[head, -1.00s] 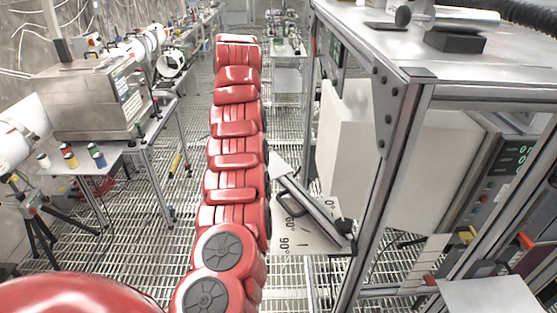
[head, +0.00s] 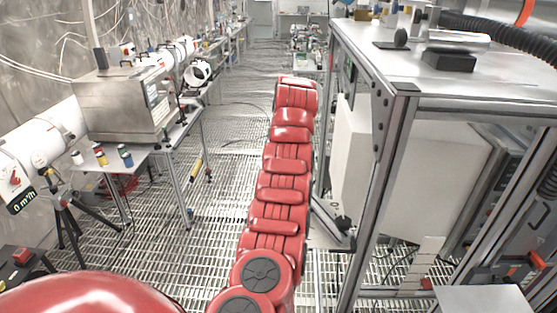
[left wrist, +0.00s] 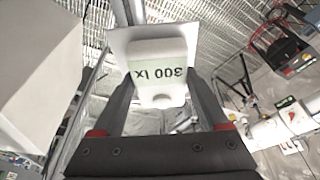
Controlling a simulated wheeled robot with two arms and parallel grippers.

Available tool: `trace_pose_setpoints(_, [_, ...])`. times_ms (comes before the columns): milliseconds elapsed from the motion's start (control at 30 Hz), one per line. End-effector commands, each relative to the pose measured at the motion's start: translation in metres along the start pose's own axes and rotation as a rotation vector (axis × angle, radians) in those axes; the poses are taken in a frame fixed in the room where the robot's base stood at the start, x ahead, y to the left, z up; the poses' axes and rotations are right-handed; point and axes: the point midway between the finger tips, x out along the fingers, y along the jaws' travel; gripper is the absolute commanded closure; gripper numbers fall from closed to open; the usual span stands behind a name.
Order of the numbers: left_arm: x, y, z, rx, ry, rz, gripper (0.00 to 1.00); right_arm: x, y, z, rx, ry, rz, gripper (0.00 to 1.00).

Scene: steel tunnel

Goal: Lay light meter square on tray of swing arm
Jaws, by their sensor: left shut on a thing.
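The light meter (left wrist: 158,52) is a pale, rounded block with a "300 lx" readout, which reads upside down in the left wrist view. My left gripper (left wrist: 160,88) is shut on it, with a dark finger on each side. A flat white plate (left wrist: 120,36) shows behind the meter; I cannot tell if it is the tray or if they touch. In the head view my red left arm hides the gripper and meter. Part of a grey bar (head: 328,228), apparently the swing arm, shows beside it, low by the frame post. My right gripper is not in view.
A metal-framed bench (head: 480,75) with a large white panel (head: 354,165) beneath stands close on the right. A side table (head: 150,160) with small coloured jars and a steel box (head: 118,105) stands on the left. The grated floor (head: 235,135) between is open.

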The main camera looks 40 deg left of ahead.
Motion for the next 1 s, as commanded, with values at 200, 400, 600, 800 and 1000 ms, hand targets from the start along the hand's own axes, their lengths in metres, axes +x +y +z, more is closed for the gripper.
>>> trace_pose_setpoints(200, [0.0032, 0.0002, 0.0012, 0.001, 0.000, 0.000, 0.18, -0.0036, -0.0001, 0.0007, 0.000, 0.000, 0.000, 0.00])
trace_pose_setpoints(400, [0.0035, -0.0006, 0.0011, 0.000, -0.001, -0.002, 0.00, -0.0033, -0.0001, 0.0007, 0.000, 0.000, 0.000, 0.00])
trace_pose_setpoints(600, [0.0034, -0.0007, 0.0010, 0.000, -0.001, -0.002, 0.00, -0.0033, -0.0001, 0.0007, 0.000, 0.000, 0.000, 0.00])
trace_pose_setpoints(800, [0.0033, -0.0005, 0.0011, 0.001, -0.001, -0.001, 0.00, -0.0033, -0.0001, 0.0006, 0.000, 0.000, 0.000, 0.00])
trace_pose_setpoints(1000, [-0.0017, -0.0001, -0.0003, 0.001, -0.001, -0.001, 0.00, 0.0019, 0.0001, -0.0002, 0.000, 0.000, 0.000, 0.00])
